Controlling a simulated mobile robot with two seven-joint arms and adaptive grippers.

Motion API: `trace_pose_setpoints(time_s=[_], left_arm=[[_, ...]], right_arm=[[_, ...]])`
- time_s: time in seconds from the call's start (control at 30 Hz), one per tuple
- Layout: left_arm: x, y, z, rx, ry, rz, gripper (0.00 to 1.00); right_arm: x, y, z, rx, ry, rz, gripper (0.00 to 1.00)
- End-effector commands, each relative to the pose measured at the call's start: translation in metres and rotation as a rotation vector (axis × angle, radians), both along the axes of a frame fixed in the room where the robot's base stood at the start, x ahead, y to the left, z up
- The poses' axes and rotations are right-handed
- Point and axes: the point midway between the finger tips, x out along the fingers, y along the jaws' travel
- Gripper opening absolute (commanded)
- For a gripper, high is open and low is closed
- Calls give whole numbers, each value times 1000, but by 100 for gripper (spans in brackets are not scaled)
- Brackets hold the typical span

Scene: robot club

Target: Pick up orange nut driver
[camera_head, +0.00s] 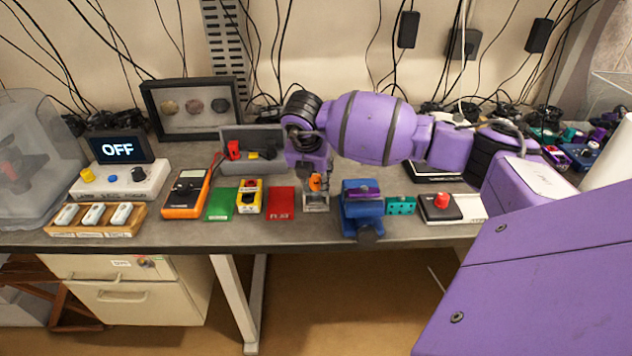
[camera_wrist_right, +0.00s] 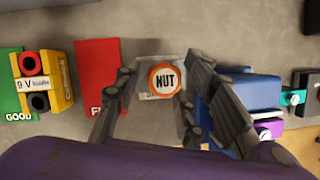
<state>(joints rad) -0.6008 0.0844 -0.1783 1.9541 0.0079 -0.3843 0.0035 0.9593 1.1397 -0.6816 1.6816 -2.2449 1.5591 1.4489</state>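The orange nut driver (camera_head: 315,183) stands upright in a small grey holder (camera_head: 316,205) near the table's front edge. In the right wrist view its round orange top (camera_wrist_right: 165,77) carries a white label reading "NUT". My right gripper (camera_head: 318,176) is right above and around it, pointing down. In the wrist view its dark fingers (camera_wrist_right: 158,90) are spread on both sides of the orange top. A gap shows on the left side; the right finger is very close, and I cannot tell whether it touches. My left gripper is not in view.
A red mat (camera_head: 281,203) and a yellow 9 V block (camera_head: 250,196) lie left of the holder. A blue vise-like block (camera_head: 362,205) stands close on the right, then a teal block (camera_head: 401,205). A grey open box (camera_head: 250,150) sits behind.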

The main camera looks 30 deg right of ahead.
Motion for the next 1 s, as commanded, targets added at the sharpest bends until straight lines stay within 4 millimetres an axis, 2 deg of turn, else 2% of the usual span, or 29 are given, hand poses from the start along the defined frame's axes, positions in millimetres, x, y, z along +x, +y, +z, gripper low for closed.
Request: trace_pose_setpoints(time_s=[0.03,0.23,0.7,0.93,1.0], left_arm=[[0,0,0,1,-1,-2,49],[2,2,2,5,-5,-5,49],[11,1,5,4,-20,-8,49],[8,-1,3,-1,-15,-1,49],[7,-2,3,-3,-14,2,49]], right_arm=[[0,0,0,0,0,0,27],[0,0,0,0,0,0,0],[1,0,4,1,-2,1,0],[1,-1,30,0,-4,0,0],[-6,-4,40,-2,-2,0,0]])
